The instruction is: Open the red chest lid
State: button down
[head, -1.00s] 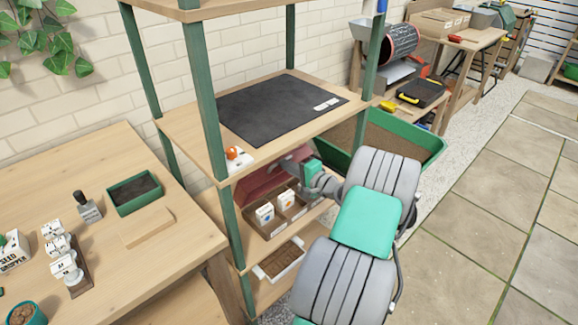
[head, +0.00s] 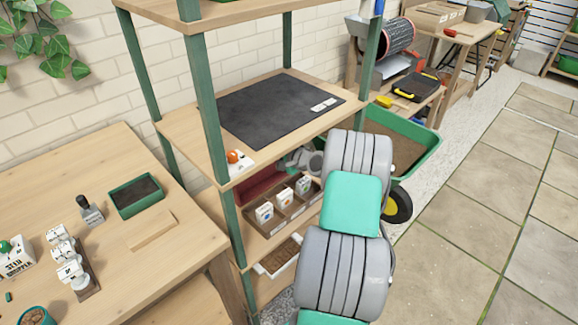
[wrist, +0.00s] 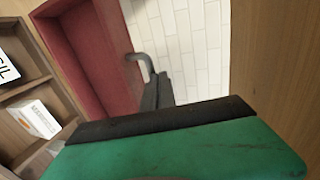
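The red chest stands on the shelf under the dark mat. Its red lid (head: 258,186) is raised toward the wall, partly hidden by the shelf post and board. The wrist view shows the lid's recessed inner side (wrist: 88,55) with a grey handle (wrist: 143,61) on its edge. The open wooden compartments (head: 283,213) hold several seed packets (head: 284,195). My gripper (head: 300,158) is beside the lid, below the shelf board. In the wrist view its two dark fingers (wrist: 157,88) are close together on the handle's end; the grip itself is partly hidden.
The shelf board with the dark mat (head: 272,108) lies just above my gripper. Green posts (head: 208,110) flank the opening. A small tray (head: 277,257) is on the shelf below. A green wheelbarrow (head: 425,158) stands behind my arm at right.

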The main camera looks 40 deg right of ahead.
jog(key=shift+w, duration=0.7)
jog(key=shift+s, duration=0.1)
